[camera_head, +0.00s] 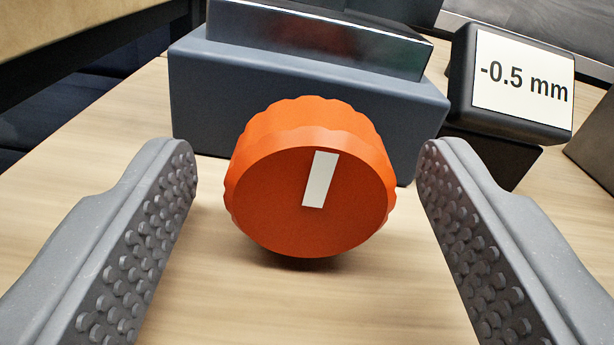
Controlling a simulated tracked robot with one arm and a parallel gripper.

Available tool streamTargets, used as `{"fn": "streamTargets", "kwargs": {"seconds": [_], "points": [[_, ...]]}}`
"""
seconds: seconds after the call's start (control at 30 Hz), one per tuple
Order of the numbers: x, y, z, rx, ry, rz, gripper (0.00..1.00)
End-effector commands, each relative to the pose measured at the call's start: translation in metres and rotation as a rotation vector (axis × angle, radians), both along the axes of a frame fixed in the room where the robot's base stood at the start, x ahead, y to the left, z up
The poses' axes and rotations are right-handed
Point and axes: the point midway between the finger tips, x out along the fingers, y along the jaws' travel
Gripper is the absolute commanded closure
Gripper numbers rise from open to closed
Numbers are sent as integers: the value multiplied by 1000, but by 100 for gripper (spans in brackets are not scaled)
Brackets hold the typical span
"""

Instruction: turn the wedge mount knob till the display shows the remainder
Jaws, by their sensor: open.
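The orange wedge mount knob (290,205) faces me at the centre, with a scalloped rim and a white mark (320,180) that points up and slightly right. It sits on the front of the grey-blue wedge mount (215,100), which has a shiny metal plate (330,45) on top. The display (522,85) at the upper right reads "-0.5 mm". My gripper (312,165) is open, with one studded grey finger on each side of the knob. A gap shows between each finger and the knob; neither appears to touch it.
The wooden tabletop (270,300) is clear below the knob. The display's dark stand (490,155) is close behind my right finger. A grey block (595,140) is cut off at the right edge. A dark-edged beam (80,40) crosses the upper left.

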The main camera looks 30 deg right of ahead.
Motion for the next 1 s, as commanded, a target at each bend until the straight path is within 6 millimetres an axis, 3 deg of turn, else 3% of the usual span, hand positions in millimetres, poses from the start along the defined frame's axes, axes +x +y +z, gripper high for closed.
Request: {"fn": "streamTargets", "kwargs": {"seconds": [0.07, 0.2, 0.23, 0.57, 1.0], "points": [[0, 0, 0, 0, 0, 0, 42], [0, 0, 0, 0, -1, 0, 81], [0, 0, 0, 0, -1, 0, 84], [0, 3, 1, 36, -13, 3, 84], [0, 2, 1, 316, -105, 4, 84]]}}
